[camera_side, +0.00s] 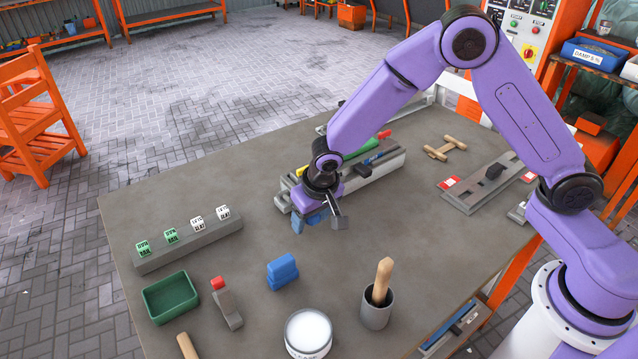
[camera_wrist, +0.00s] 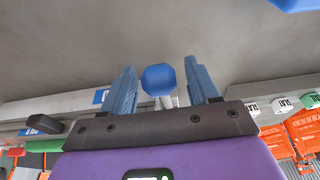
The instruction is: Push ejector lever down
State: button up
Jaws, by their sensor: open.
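In the wrist view a round blue knob (camera_wrist: 158,80) on a short pale rod sits between the two blue fingers of my gripper (camera_wrist: 161,84). It looks like the end of the ejector lever. My gripper is open, with a gap on each side of the knob; I cannot tell whether anything touches. In the side view my gripper (camera_side: 311,219) points down at the front of the long grey fixture (camera_side: 388,171), which carries green, red and yellow parts. My wrist hides much of the fixture's left end, and the lever cannot be made out clearly there.
A blue block (camera_side: 282,272), green tray (camera_side: 171,297), red-tipped grey piece (camera_side: 227,304), white tub (camera_side: 308,334) and grey cup (camera_side: 377,309) with a wooden handle stand in front. A rail (camera_side: 190,245) with green and white cubes lies left. Clear table surrounds my gripper's front.

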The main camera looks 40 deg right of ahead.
jog(key=v, duration=1.5)
jog(key=shift+r, duration=0.15)
jog(key=shift+w, duration=0.1)
jog(key=c, duration=0.9)
jog(key=shift+w+r+n, duration=0.1)
jog(key=shift+w+n, duration=0.05)
jog(key=shift+n, duration=0.45)
grip_shut()
notch_tip(320, 180, up, 4)
jog(key=w+a+n+g, duration=0.1)
jog(key=w+n+g, duration=0.2)
jog(key=n, duration=1.4)
jog(key=shift+h, duration=0.4)
jog(key=f, duration=1.4)
jog(key=shift+s+d+f, duration=0.1)
jog(key=shift+d+f, duration=0.05)
jog(key=shift+d, duration=0.15)
